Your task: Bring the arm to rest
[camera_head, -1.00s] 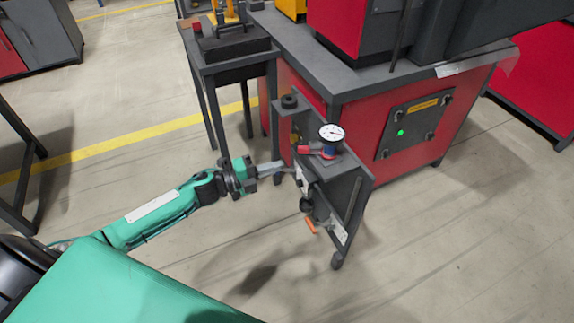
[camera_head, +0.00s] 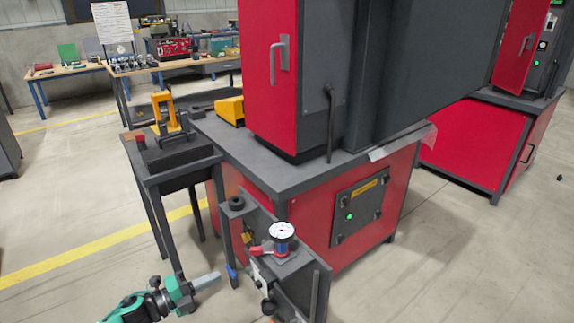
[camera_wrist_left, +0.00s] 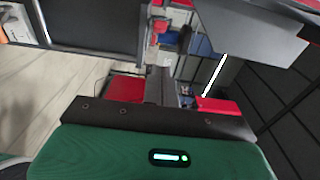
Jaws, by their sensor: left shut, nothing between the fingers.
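My left arm comes in at the bottom of the head view, green with a dark wrist. Its left gripper (camera_head: 207,281) is shut and empty, its grey fingers pointing right toward the dark panel unit with the dial gauge (camera_head: 281,232). A gap of floor shows between the fingertips and that unit. In the left wrist view the green gripper body fills the bottom, and the closed fingers (camera_wrist_left: 160,85) show beyond it with nothing held. My right gripper is not in view.
A red machine with a grey top (camera_head: 262,164) stands behind the gauge unit. A dark stand (camera_head: 170,172) with a yellow device (camera_head: 166,112) is left of it. Workbenches (camera_head: 160,66) stand at the back. Floor on the left, with a yellow line (camera_head: 95,246), is clear.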

